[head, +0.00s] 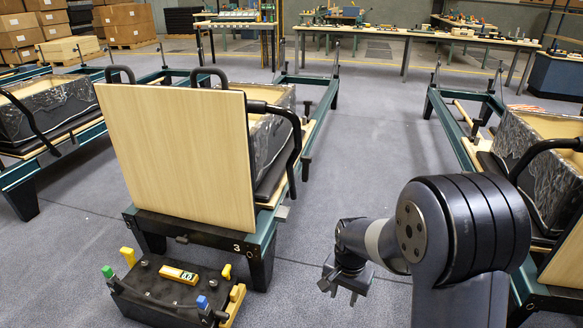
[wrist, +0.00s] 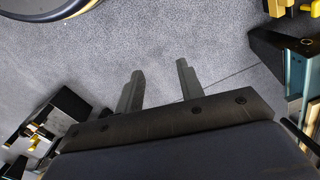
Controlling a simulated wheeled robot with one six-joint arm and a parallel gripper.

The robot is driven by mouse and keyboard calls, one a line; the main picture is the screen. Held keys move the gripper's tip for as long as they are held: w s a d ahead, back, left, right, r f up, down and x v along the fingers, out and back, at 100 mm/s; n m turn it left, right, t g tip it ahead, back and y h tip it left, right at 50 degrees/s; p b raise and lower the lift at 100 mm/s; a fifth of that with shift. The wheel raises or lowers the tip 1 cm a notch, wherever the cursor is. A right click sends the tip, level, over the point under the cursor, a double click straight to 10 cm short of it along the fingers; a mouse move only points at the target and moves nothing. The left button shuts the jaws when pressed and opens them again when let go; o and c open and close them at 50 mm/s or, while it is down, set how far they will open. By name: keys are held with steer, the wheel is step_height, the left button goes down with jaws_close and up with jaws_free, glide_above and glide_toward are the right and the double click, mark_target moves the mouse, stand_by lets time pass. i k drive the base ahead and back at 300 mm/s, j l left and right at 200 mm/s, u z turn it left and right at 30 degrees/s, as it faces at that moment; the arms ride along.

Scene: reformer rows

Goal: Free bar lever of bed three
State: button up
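Bed three (head: 190,229) is the teal-framed reformer in the middle of the head view, with a "3" on its front rail. A pale wooden board (head: 175,150) stands upright at its front end and hides much of the bed. A bent black bar (head: 294,140) shows at the board's right. A small grey tab (head: 283,213) sticks out of the right rail, and a small dark fitting (head: 182,239) sits on the front rail; I cannot tell which is the bar lever. My gripper (head: 340,291) is right of the bed, apart from it. In the wrist view its fingers (wrist: 160,72) are apart and empty over the floor.
Other reformers stand left (head: 50,150) and right (head: 545,290). The grey floor (head: 370,130) between the beds is clear. Workbenches (head: 410,35) line the back.

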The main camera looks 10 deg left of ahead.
mark_target(306, 160)
steer(key=i+u, duration=0.2)
steer(key=i, duration=2.25)
steer(key=i+l+u, duration=0.1)
steer(key=i+u, duration=0.25)
steer(key=i, duration=0.15)
